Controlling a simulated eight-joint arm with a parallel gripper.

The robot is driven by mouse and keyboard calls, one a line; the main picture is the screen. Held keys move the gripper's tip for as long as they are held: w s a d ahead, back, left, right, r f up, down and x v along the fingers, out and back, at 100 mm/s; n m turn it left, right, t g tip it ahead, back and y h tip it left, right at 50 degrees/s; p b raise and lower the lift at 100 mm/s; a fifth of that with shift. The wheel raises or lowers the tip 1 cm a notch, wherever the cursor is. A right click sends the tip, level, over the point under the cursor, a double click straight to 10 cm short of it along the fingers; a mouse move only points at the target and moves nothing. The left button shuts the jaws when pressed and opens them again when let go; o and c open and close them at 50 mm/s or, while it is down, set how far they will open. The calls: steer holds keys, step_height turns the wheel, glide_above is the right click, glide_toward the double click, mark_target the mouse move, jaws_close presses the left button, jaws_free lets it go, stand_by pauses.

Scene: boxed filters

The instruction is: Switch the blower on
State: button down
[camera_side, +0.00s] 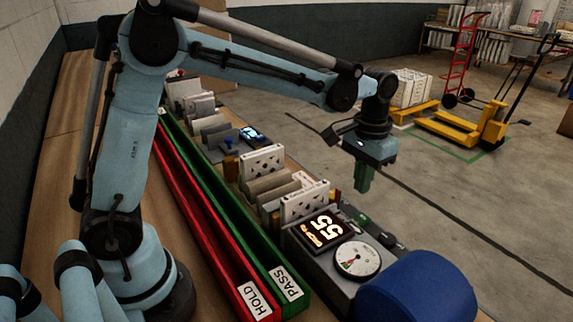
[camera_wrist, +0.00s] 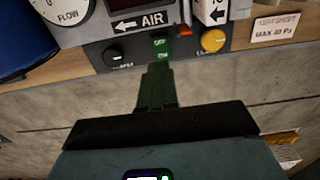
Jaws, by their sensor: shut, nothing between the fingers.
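The blower unit is a grey housing (camera_side: 340,275) at the front right of the bench in the side view, with a blue drum (camera_side: 418,290) beside it. Its lit display (camera_side: 322,230) reads about 55, and a round flow gauge (camera_side: 357,260) sits next to it. The wrist view shows its front panel with a black knob (camera_wrist: 114,53), a green switch-like part (camera_wrist: 161,45) with pale marks, a small red part (camera_wrist: 185,30) and a yellow knob (camera_wrist: 213,40). My gripper (camera_side: 363,187) is shut and empty above the panel side; its green fingers (camera_wrist: 158,68) point at the green part. Contact cannot be told.
White pleated filters (camera_side: 305,201) and other blocks stand in a row along the bench. Red HOLD (camera_side: 205,225) and green PASS (camera_side: 232,222) troughs run beside them. An AIR arrow label (camera_wrist: 140,22) is above the green part. Open floor lies beyond the bench.

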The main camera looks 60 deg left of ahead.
mark_target(359, 221)
step_height(359, 221, down, 8)
steer(key=shift+f, duration=0.2)
stand_by(0.4)
